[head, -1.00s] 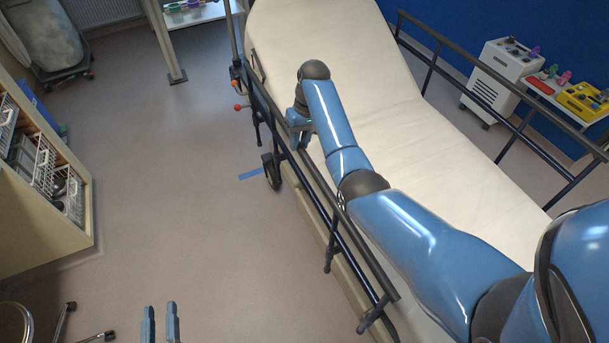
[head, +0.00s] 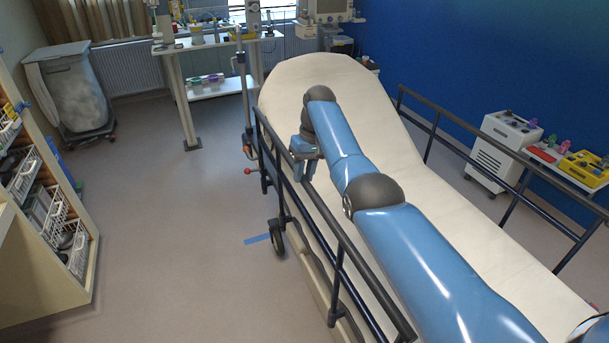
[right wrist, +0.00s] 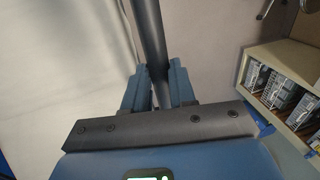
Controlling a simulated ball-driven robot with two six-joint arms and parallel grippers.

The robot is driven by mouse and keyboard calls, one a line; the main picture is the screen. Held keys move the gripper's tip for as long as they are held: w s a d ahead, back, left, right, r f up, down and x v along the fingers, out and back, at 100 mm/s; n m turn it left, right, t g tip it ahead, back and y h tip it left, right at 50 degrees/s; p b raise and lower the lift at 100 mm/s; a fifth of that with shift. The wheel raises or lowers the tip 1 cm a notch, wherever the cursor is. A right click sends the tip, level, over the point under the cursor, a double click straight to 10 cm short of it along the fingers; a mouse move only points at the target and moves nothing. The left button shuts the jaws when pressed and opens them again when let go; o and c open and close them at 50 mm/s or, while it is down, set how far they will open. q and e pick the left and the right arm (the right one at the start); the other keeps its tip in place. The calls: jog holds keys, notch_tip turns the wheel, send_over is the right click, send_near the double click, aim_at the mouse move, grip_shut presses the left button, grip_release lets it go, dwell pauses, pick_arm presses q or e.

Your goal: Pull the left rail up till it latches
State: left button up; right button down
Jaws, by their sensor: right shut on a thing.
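The left rail (head: 352,252) is a dark tubular rail along the left side of the stretcher (head: 335,85). Its posts stand near upright, with the top bar above the mattress edge. My right gripper (head: 304,168) is shut on the rail's top bar, toward the head end. In the right wrist view the bar (right wrist: 150,40) runs between the two blue fingers of the right gripper (right wrist: 158,85). A red-knobbed lever (head: 248,171) sticks out near the rail's head end. I cannot tell whether the latch is engaged. My left gripper is out of view.
The right rail (head: 510,150) stands up across the mattress. A wheel (head: 277,238) and blue floor tape (head: 257,239) are below the left rail. A shelf unit with baskets (head: 40,215) stands at the left. The floor between is clear.

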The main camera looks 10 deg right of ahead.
jog(key=shift+w+r, duration=0.1)
jog(key=shift+r, duration=0.1)
jog(key=c, duration=0.9)
grip_release()
jog(key=shift+f, duration=0.1)
jog(key=shift+c, duration=0.2)
jog(key=shift+d+r, duration=0.1)
jog(key=shift+r, duration=0.45)
notch_tip(320, 180, up, 10)
jog(key=d+p, duration=0.1)
jog(key=d, duration=0.1)
jog(key=shift+w+f, duration=0.15)
jog(key=shift+f, duration=0.1)
jog(key=shift+a+r, duration=0.1)
